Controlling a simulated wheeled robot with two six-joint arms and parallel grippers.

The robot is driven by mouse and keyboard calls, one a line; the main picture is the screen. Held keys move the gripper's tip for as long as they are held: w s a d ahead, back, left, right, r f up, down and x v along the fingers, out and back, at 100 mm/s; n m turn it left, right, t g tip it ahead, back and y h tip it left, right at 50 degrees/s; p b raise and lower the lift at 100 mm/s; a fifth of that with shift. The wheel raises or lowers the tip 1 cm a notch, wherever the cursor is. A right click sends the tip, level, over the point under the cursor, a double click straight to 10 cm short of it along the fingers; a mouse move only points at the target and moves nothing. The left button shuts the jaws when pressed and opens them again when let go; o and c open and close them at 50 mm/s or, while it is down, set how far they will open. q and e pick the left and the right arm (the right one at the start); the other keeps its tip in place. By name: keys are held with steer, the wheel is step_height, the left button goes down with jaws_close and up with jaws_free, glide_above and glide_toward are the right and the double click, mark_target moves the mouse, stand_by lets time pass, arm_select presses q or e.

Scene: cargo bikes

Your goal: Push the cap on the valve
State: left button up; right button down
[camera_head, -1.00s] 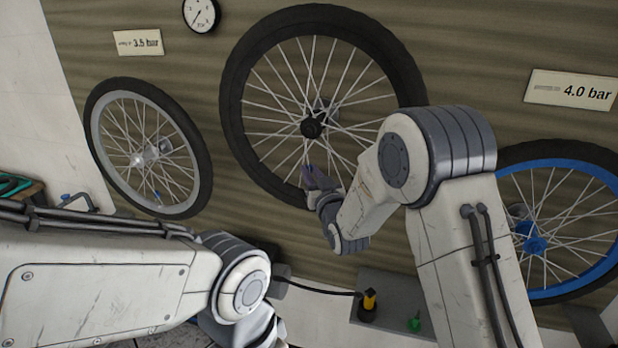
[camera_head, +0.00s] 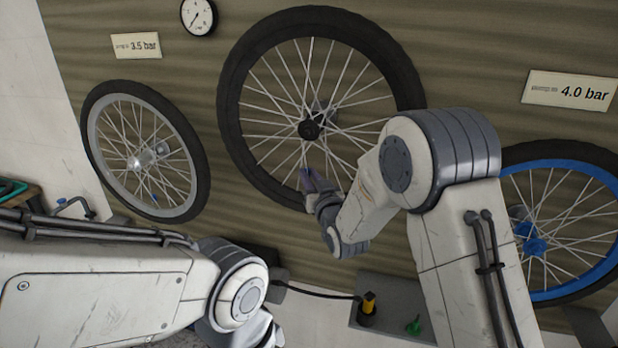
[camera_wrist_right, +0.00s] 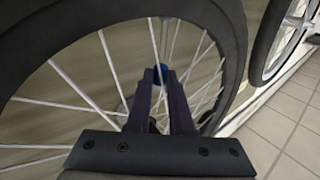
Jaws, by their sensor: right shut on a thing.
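My right gripper (camera_head: 308,182) is at the lower rim of the large black wheel (camera_head: 232,95), its dark fingers over the spokes. In the right wrist view the fingers (camera_wrist_right: 163,82) are shut on a small round blue cap (camera_wrist_right: 163,72) at their tips, just inside the rim. The cap also shows as a small blue spot in the head view (camera_head: 304,171). The valve is hidden behind the fingers and cap, so I cannot tell how far the cap is on it. My left arm comes in from the left; its gripper is out of view.
A grey wheel (camera_head: 93,150) hangs at left and a blue-rimmed wheel (camera_head: 604,262) at right. A gauge (camera_head: 198,16) and signs reading 3.5 bar (camera_head: 136,46) and 4.0 bar (camera_head: 570,92) are on the wall. A yellow-black tool (camera_head: 369,303) and a green item (camera_head: 414,325) sit low in the middle.

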stand_by(0.7)
steer(key=shift+f+b, duration=0.2)
steer(key=shift+b, duration=0.35)
steer(key=shift+f, duration=0.15)
steer(key=shift+f+b, duration=0.1)
steer(key=shift+b, duration=0.5)
steer(key=shift+f+b, duration=0.35)
steer(key=shift+b, duration=0.1)
stand_by(0.9)
steer(key=shift+c, duration=2)
jaws_free()
